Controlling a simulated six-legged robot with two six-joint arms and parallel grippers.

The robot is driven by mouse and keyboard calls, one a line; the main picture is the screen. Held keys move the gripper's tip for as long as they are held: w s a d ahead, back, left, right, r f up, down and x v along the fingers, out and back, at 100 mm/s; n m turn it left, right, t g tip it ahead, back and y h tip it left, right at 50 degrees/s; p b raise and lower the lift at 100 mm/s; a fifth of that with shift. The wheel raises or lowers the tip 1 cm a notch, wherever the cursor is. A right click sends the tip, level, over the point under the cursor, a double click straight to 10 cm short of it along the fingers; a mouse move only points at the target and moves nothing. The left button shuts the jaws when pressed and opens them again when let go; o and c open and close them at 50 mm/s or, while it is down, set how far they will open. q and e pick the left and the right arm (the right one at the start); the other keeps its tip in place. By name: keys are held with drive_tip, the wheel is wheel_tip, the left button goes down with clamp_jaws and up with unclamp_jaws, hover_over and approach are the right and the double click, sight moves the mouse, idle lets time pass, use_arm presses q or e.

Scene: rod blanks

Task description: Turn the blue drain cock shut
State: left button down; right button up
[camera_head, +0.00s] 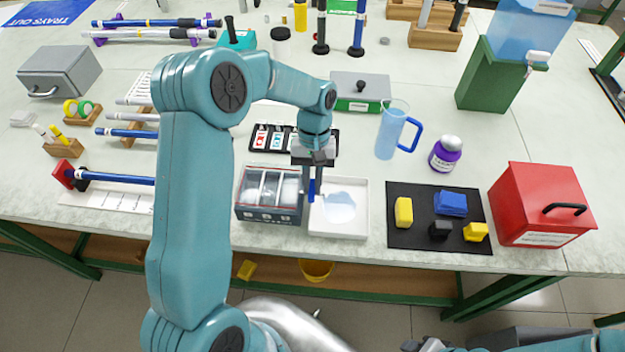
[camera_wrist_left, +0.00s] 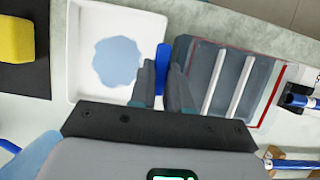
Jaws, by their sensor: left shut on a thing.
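The blue drain cock (camera_head: 311,189) is a small upright blue handle at the right side of a grey compartment box (camera_head: 268,214). It also shows in the left wrist view (camera_wrist_left: 162,60), between the box and a white tray (camera_head: 338,234). A pale blue puddle (camera_head: 340,207) lies in the tray. My left gripper (camera_head: 315,182) reaches down from above and is shut on the cock; its two fingers flank the handle in the left wrist view (camera_wrist_left: 164,84). The fingers hide part of the cock. My right gripper (camera_head: 425,345) shows only partly at the bottom edge.
A black mat (camera_head: 400,235) with yellow, blue and black blocks lies right of the tray. A grey-green case (camera_head: 360,88) stands behind. Rod racks fill the left.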

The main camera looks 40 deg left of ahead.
use_arm(q)
drive_tip(key=shift+w+r+m, duration=0.1)
drive_tip(key=shift+m, duration=0.2)
drive_tip(key=c, duration=1.1)
unclamp_jaws()
drive_tip(key=v, duration=1.6)
drive_tip(key=shift+d+r, duration=0.15)
drive_tip(key=shift+r, duration=0.05)
